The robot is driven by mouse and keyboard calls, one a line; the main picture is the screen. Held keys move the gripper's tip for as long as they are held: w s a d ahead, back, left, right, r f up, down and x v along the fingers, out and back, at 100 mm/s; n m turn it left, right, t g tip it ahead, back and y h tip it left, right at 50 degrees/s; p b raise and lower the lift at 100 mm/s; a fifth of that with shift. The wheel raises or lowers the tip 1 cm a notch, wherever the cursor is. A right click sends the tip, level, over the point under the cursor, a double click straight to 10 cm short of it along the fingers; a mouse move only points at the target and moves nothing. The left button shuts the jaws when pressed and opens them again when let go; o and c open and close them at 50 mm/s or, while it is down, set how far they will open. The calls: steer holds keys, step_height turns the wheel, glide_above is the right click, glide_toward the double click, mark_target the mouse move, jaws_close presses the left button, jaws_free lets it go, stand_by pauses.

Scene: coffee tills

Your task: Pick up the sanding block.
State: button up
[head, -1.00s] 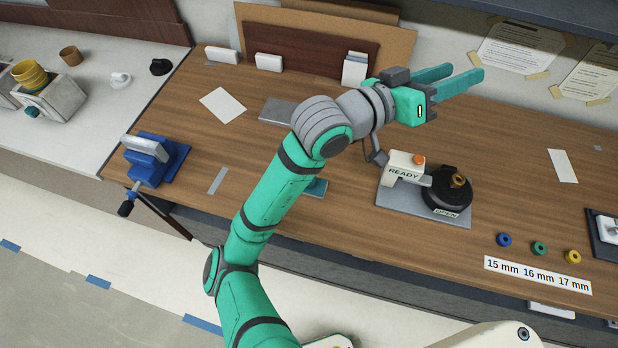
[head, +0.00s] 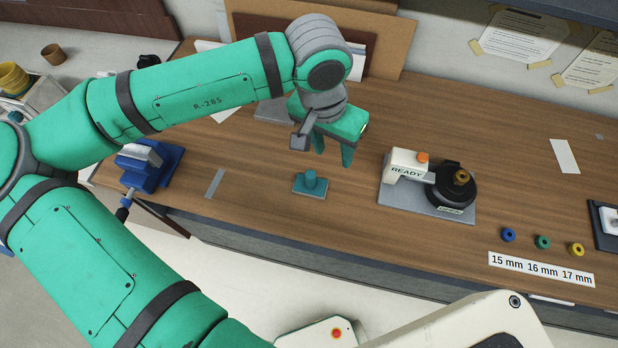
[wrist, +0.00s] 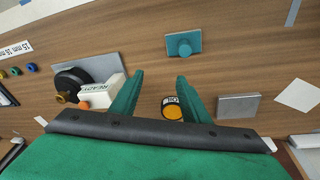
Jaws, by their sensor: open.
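A flat teal block with a round knob on top, which looks like the sanding block (head: 312,187), lies on the wooden bench near its front edge. It also shows near the top of the wrist view (wrist: 183,43). My gripper (head: 333,152) points down above the bench, behind the teal block and apart from it. Its two teal fingers are spread and hold nothing. In the wrist view my gripper (wrist: 160,77) shows the teal block beyond its fingertips, slightly right of their middle.
The white and black READY fixture (head: 406,170) stands right of the teal block. A blue vise (head: 150,167) is at the bench's left end. A grey slab (head: 273,110) lies behind. In the wrist view an amber-topped jar (wrist: 172,112) shows between the fingers. Bench around the teal block is clear.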

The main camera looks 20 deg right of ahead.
steer(key=y, duration=0.2)
glide_above(309, 174)
steer(key=shift+s+f+n, duration=0.1)
steer(key=shift+s+n, duration=0.1)
steer(key=shift+n, duration=0.1)
step_height(309, 174, down, 4)
steer(key=shift+a+f, duration=0.1)
steer(key=shift+f, duration=0.05)
steer(key=shift+s+d+f, duration=0.15)
steer(key=shift+d+f, duration=0.05)
steer(key=shift+f, duration=0.4)
steer(key=shift+w+a+f, duration=0.1)
steer(key=shift+w+f, duration=0.05)
steer(key=shift+f, duration=1.15)
steer(key=shift+w+f, duration=0.1)
steer(key=shift+f, duration=1.2)
steer(key=shift+c, duration=0.7)
jaws_close()
